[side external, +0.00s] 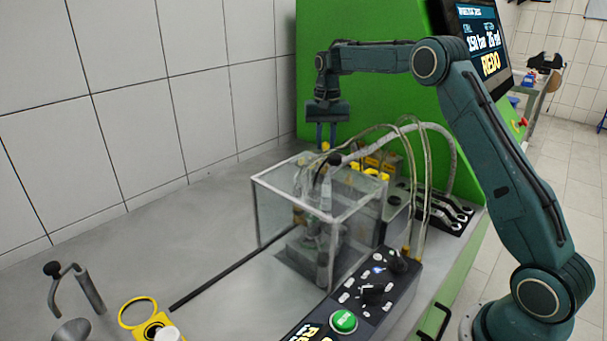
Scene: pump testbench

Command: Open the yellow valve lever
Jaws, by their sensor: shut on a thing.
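My gripper (326,138) points straight down above the back of the clear box, with its blue fingers close together. It is shut on a small yellow part, which seems to be the yellow valve lever (325,147). Only a little yellow shows at and below the fingertips. The rest of the lever and its angle are hidden or too small to tell. More yellow parts (368,163) sit to the right, behind the clear box, apart from my gripper.
The clear box (262,215) with pump parts inside stands below my gripper. Hoses (424,170) arch on its right. A control panel (370,295) with a green button lies in front. A black rod and a yellow ring (125,312) lie at front left. The left bench (150,240) is mostly clear.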

